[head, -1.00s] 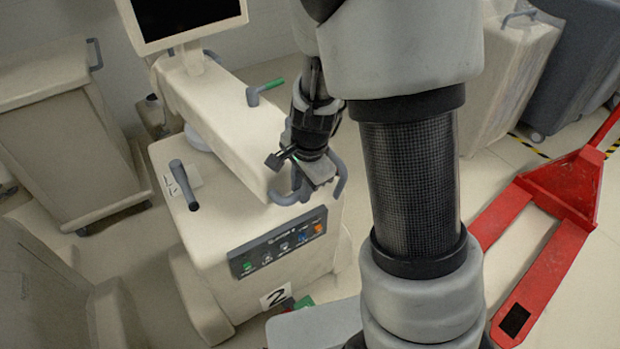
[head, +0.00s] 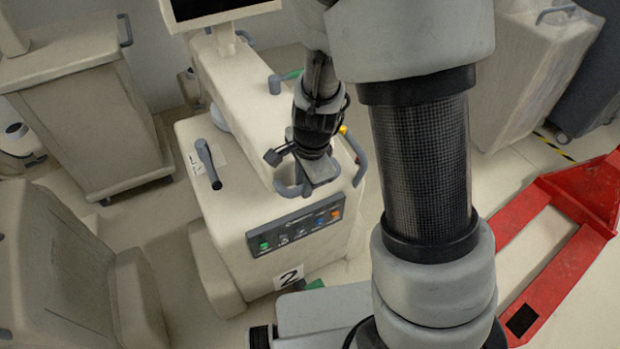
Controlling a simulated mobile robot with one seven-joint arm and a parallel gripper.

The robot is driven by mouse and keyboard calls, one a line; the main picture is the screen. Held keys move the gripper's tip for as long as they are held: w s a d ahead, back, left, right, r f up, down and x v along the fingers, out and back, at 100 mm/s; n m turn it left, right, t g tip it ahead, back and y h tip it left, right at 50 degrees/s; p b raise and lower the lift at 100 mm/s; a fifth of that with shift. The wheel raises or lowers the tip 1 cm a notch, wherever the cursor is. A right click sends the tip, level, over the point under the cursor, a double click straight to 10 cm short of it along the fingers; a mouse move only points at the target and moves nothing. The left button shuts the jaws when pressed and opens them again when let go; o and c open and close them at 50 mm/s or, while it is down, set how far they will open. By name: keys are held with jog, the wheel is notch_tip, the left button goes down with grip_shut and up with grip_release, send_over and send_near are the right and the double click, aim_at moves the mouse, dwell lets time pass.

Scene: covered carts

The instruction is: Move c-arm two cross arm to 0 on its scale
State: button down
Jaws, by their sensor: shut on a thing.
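C-arm two is the cream cart (head: 235,240) marked with a "2" label (head: 289,277) low on its front. Its cross arm (head: 232,95) is the long cream beam on top, running from below the monitor towards me. A grey looped handle (head: 284,190) is at the beam's near end. My gripper (head: 314,178) is at this handle and shut on it; the fingertips are partly hidden. A dark grey lever (head: 208,165) stands on the cart top, left of the beam, beside a small white marked plate (head: 193,160). I cannot read any scale.
A button panel (head: 296,229) is on the cart's front. A grey side handle (head: 357,158) is at its right. Covered carts stand at left (head: 85,110) and back right (head: 530,70). A red pallet jack (head: 580,200) lies at right. Floor shows between them.

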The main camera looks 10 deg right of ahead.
jog(key=c, duration=1.7)
grip_release()
jog(key=shift+d, duration=0.1)
jog(key=shift+c, duration=0.2)
jog(key=shift+o, duration=0.6)
jog(key=shift+w+d, duration=0.1)
jog(key=shift+d, duration=0.1)
jog(key=s+d+r+p, duration=0.1)
jog(key=s+r+p, duration=0.2)
jog(key=r, duration=1.4)
jog(key=shift+p, duration=0.35)
jog(key=shift+s, duration=0.1)
